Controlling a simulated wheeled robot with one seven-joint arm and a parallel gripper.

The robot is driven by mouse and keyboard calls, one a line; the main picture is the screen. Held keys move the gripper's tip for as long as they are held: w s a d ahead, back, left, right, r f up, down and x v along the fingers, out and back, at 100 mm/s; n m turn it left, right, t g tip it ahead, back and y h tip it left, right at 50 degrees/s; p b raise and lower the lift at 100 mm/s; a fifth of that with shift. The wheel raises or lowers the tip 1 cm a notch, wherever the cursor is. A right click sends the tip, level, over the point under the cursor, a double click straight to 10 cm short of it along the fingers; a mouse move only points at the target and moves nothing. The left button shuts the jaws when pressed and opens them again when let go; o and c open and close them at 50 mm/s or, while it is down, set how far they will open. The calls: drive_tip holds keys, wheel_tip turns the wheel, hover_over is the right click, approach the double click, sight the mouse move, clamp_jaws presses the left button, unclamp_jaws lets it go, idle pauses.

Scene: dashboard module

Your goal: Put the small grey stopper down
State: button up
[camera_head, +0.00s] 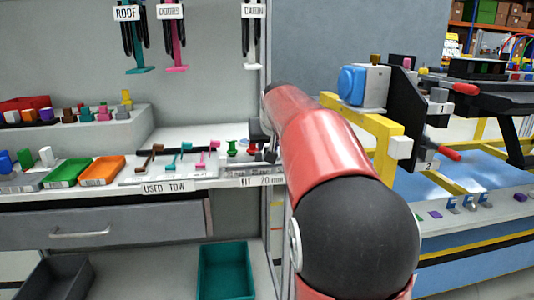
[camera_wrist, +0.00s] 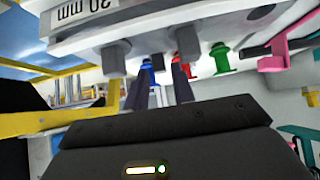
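Two grey stoppers stand at the labelled front edge of a light rack (camera_wrist: 170,12) in the wrist view, where the scene appears upside down. One grey stopper (camera_wrist: 113,60) is left of my fingers, the other grey stopper (camera_wrist: 187,41) is just past the right fingertip. I cannot tell for sure which is the small one. My gripper (camera_wrist: 162,82) has its two dark fingers apart, with no grey piece visible between them. In the head view my red arm hides most of the gripper; the rack (camera_head: 240,169) shows just left of it.
Pink (camera_head: 207,155) and teal (camera_head: 180,156) pieces lie to the left, then an orange tray (camera_head: 103,170). A yellow frame (camera_head: 385,140) stands right of my arm.

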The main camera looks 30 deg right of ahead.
sight(267, 147)
drive_tip(key=x, duration=0.3)
drive_tip(key=shift+w+f, duration=0.2)
clamp_jaws()
drive_tip(key=shift+r, duration=0.1)
wheel_tip(267, 147, up, 20)
drive_tip(key=p, duration=0.3)
drive_tip(key=shift+p, duration=0.3)
